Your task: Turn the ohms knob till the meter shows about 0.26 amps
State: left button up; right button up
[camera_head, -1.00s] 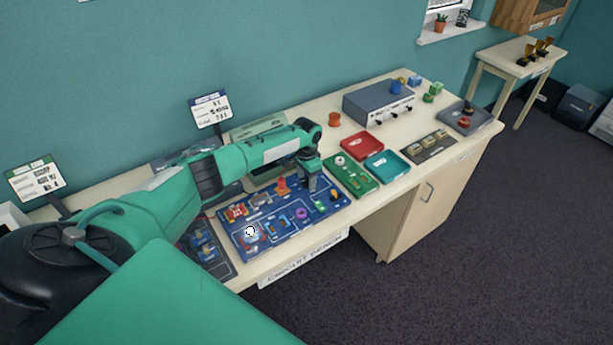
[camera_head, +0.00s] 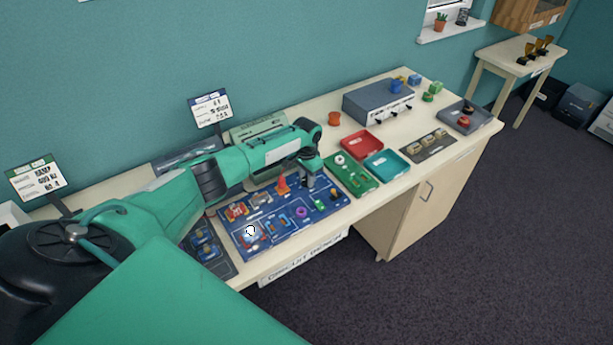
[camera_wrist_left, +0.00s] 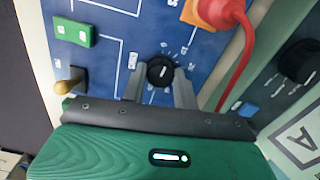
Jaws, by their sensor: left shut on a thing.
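The black ohms knob (camera_wrist_left: 160,71) with a white pointer mark shows in the left wrist view, on a blue circuit board with printed marks around it. My left gripper (camera_wrist_left: 160,88) is shut on this knob, one grey finger on each side. In the head view my left gripper (camera_head: 310,181) reaches down onto the right part of the blue board (camera_head: 262,242), and the knob is hidden there. A pale green box (camera_head: 262,127), perhaps the meter, stands behind the arm. No reading can be made out. My right gripper is not in view.
A red lead (camera_wrist_left: 238,65) runs close beside the fingers. A green block (camera_wrist_left: 73,31) and a brass-tipped lever (camera_wrist_left: 70,82) sit on the board's other side.

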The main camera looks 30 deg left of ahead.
aim_at(306, 179)
pick_arm(q)
jog(key=o, duration=1)
jog(key=shift+r, duration=0.6)
jog(key=shift+r+b, duration=1.95)
jog(key=shift+r, duration=4.4)
jog(key=shift+f, duration=0.15)
